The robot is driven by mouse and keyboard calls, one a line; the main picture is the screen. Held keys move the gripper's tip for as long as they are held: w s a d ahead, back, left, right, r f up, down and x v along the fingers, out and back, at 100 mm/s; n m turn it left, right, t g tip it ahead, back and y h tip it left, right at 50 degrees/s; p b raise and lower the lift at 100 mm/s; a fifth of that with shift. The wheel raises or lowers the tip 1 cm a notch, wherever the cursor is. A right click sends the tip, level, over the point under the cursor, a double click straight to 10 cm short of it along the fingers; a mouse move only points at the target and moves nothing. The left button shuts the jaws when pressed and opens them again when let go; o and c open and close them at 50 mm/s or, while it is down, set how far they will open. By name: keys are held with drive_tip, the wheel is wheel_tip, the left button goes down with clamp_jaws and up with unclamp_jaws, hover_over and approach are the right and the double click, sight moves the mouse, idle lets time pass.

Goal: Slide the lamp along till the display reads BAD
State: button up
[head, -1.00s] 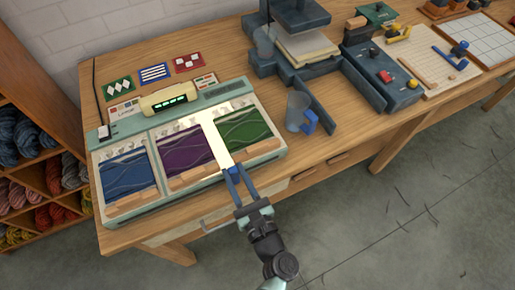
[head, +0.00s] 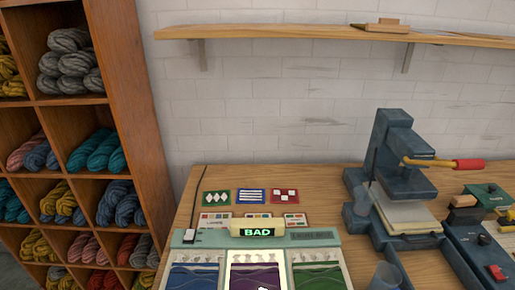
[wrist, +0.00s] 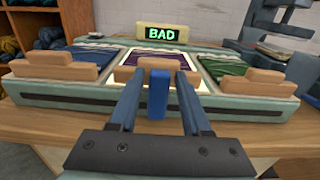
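A blue handle (wrist: 157,104) hangs at the front below the middle panel. My gripper (wrist: 158,82) is open, its two fingers on either side of the handle with a gap visible each side. It is out of the head view.
The blue panel (head: 192,279) lies left and the green panel (head: 318,278) right of the lamp. Wooden blocks (wrist: 55,69) line the device's front. A blue press (head: 400,190) and a clear cup (head: 386,276) stand to the right. Wool shelves (head: 80,130) are at left.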

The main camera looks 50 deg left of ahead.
drive_tip(key=shift+o, duration=0.7)
drive_tip(key=b+v, duration=0.1)
drive_tip(key=v, duration=1.2)
